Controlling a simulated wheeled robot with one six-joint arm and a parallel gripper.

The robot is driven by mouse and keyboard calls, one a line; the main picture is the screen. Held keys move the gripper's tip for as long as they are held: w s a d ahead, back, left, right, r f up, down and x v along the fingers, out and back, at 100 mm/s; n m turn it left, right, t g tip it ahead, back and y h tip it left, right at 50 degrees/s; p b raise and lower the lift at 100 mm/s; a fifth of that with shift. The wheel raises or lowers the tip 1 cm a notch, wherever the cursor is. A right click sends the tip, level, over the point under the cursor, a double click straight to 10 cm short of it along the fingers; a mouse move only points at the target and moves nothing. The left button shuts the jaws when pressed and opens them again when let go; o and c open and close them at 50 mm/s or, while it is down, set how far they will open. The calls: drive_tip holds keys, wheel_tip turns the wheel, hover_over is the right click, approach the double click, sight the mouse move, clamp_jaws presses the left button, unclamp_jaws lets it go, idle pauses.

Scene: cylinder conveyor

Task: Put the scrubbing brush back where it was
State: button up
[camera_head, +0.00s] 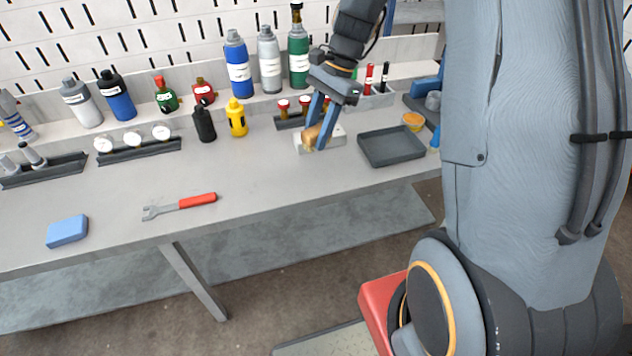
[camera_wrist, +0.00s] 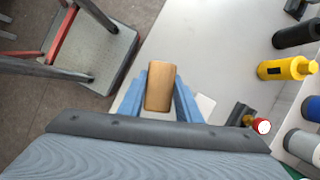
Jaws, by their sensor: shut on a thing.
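The scrubbing brush, seen as a brown wooden block (camera_head: 311,134), is between the blue fingers of my gripper (camera_head: 315,141), which is shut on it. In the wrist view the brush (camera_wrist: 159,86) sits lengthwise between both fingertips; its underside and bristles are hidden. A flat white block or pad (camera_head: 334,139) lies on the bench under and beside the brush; part of it shows in the wrist view (camera_wrist: 205,104). I cannot tell whether the brush touches it.
An empty dark tray (camera_head: 391,162) is right of the white pad. A small rack with red-capped vials (camera_head: 292,122) stands just behind. A yellow bottle (camera_head: 237,118) and black bottle (camera_head: 204,122) stand left. A red-handled wrench (camera_head: 197,200) and blue sponge (camera_head: 67,231) lie on otherwise clear front bench.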

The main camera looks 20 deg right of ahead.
drive_tip(key=m, duration=0.1)
drive_tip(key=m+t+b, duration=0.1)
drive_tip(key=m, duration=0.1)
drive_tip(key=shift+w+d+f, duration=0.15)
drive_tip(key=shift+f, duration=0.2)
drive_tip(key=shift+f+m+t, duration=0.25)
drive_tip(key=shift+m+t, duration=0.05)
drive_tip(key=shift+m, duration=0.2)
wheel_tip(320, 180, down, 9)
drive_tip(key=shift+d+f, duration=0.1)
drive_tip(key=shift+f, duration=0.1)
drive_tip(key=o, duration=1)
drive_tip(key=shift+f, duration=0.1)
